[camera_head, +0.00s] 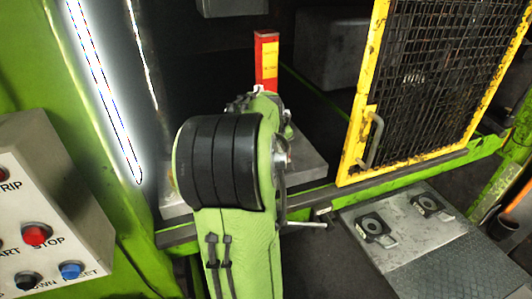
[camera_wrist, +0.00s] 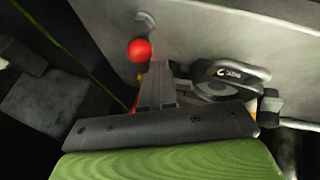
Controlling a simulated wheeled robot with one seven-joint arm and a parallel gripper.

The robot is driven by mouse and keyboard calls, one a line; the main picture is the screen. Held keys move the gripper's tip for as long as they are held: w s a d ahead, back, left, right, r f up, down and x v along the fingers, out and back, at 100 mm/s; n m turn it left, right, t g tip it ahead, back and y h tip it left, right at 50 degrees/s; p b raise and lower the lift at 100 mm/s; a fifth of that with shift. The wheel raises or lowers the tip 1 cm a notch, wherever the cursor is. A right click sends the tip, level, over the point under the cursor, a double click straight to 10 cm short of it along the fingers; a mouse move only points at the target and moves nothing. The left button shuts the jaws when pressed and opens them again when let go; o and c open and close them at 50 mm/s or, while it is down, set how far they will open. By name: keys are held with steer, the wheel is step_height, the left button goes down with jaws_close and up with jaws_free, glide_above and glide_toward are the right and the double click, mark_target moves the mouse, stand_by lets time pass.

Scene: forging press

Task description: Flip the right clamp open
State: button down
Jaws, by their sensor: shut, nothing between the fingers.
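My gripper (camera_wrist: 158,76) is shut and empty in the wrist view, its grey fingers together above the wide dark gripper body. A red ball knob (camera_wrist: 139,50) shows just beyond and left of the fingertips; I cannot tell whether they touch it. A dark looped metal part with a pale mark (camera_wrist: 232,72) lies right of the fingers, against a grey metal surface. I cannot tell which of these parts belongs to the right clamp. In the head view my arm hides my gripper and most of the press bed, and no clamp can be made out clearly.
A red and yellow block (camera_head: 266,62) stands behind my arm. A yellow mesh gate (camera_head: 420,80) is at the right, above a green rail. A grey plate with two round fixtures (camera_head: 400,235) lies low right. A control box (camera_head: 50,200) with buttons is at left.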

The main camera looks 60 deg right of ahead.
steer(key=s+n, duration=0.1)
steer(key=d+n+t+b, duration=0.1)
steer(key=shift+s+d+n+t, duration=0.3)
steer(key=shift+s+n, duration=0.05)
steer(key=shift+n, duration=0.05)
steer(key=shift+s+d+n+t+y, duration=0.35)
steer(key=shift+d+n+t+y, duration=0.15)
steer(key=shift+n, duration=0.4)
steer(key=d+n+p, duration=0.1)
steer(key=n+t+y+p, duration=0.1)
steer(key=n, duration=0.1)
steer(key=shift+s+d+r, duration=0.1)
steer(key=shift+s+d, duration=0.1)
steer(key=shift+d, duration=0.2)
steer(key=shift+d+p, duration=0.3)
steer(key=shift+d, duration=0.15)
steer(key=shift+w, duration=0.1)
